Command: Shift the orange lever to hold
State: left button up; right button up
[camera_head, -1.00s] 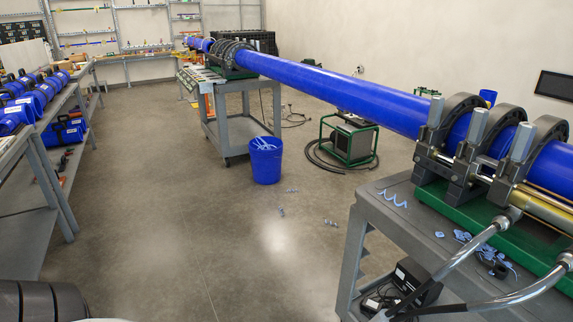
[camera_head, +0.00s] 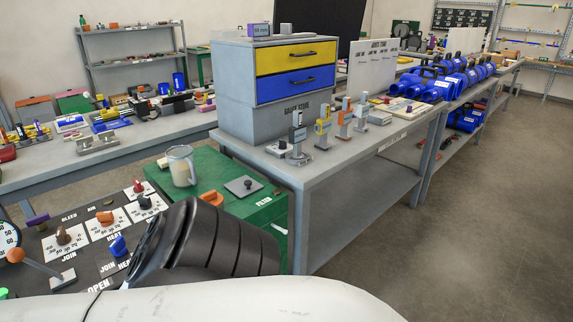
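The orange lever has an orange ball knob (camera_head: 15,255) on a grey rod, which slants down right to a pale base on the dark control panel (camera_head: 88,252). No label reading hold can be made out. The word OPEN shows near the lever's base, at the panel's front. Other knobs sit on the panel: a brown knob (camera_head: 63,236), an orange knob (camera_head: 105,217) and a blue knob (camera_head: 118,246). Neither gripper is in view.
A green cabinet (camera_head: 215,160) beside the panel bears a clear jug (camera_head: 181,165) and an orange knob (camera_head: 211,197). A grey bench (camera_head: 340,165) with a yellow-and-blue drawer unit (camera_head: 290,70) stands behind. My white and black ribbed arm parts cover the bottom middle. Free floor lies right.

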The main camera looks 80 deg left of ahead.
aim_at(17, 255)
jog(key=u, duration=4.2)
jog(key=i, duration=0.2)
